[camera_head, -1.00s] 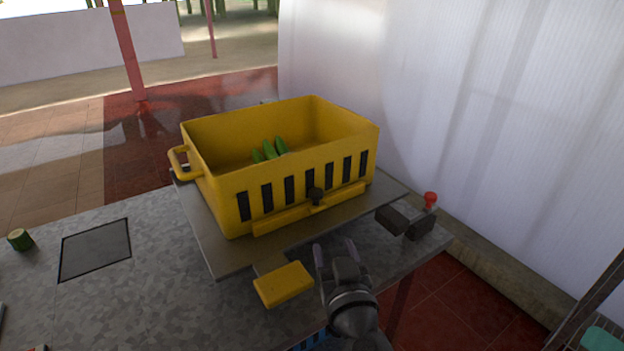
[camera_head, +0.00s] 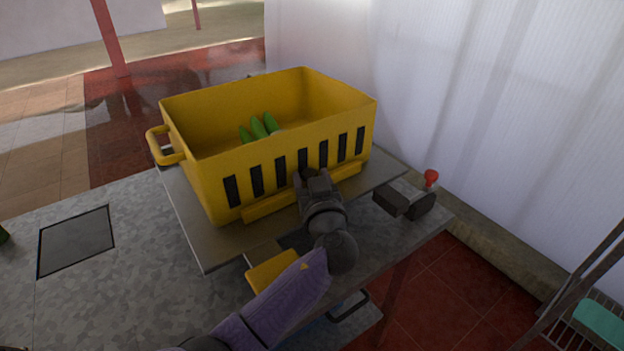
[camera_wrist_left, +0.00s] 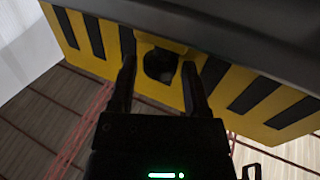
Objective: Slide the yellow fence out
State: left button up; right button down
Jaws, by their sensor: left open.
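The yellow fence (camera_head: 290,172) is the slotted front of a yellow crate (camera_head: 180,108), with a yellow bar (camera_head: 268,205) along its foot. In the left wrist view the slotted yellow front (camera_wrist_left: 258,100) spans the top, with a dark round knob (camera_wrist_left: 160,64) on it. My left gripper (camera_head: 309,178) is at the front of the crate, at the knob. In the left wrist view its open fingers (camera_wrist_left: 159,80) stand on either side of the knob, not closed on it. Much of the knob is hidden in the head view. My right gripper is out of view.
Green stems (camera_head: 260,127) lie in the crate, which stands on a grey plate (camera_head: 205,240) on a speckled table (camera_head: 130,270). A yellow handle block (camera_head: 270,270) is below my gripper. A dark block with a red knob (camera_head: 430,180) lies right. A white wall stands behind.

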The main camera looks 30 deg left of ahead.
pick_arm(q)
grip_shut()
dwell(0.6)
dwell(0.3)
dwell(0.4)
